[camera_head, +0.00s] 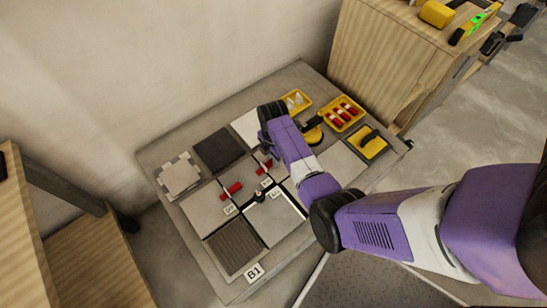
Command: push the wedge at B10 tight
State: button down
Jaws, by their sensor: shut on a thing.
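A board of tiles (172,151) lies low against the wall, with pale and dark square tiles on it. One red wedge (231,190) lies at a joint between grey tiles, left of my arm. A second red wedge (265,164) shows partly beside my forearm. My gripper (264,154) points down at this second wedge and is shut on it; its fingers are mostly hidden by my arm. Small white labels (229,209) stand by the joints, too small to read, so I cannot tell which is B10.
A yellow tray (356,112) holds several red wedges. A smaller yellow tray (305,98) holds pale pieces. A yellow-and-black tool (367,143) lies at the right. A sign reading B1 (253,272) is at the front edge. A wooden cabinet (385,55) stands behind.

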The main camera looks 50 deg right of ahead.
jog(key=shift+w+r, duration=0.1)
jog(key=shift+w, duration=0.05)
jog(key=c, duration=1.2)
grip_release()
jog(key=shift+c, duration=0.2)
notch_tip(320, 180, up, 8)
jog(key=shift+f+p, duration=0.15)
jog(key=shift+p, duration=0.8)
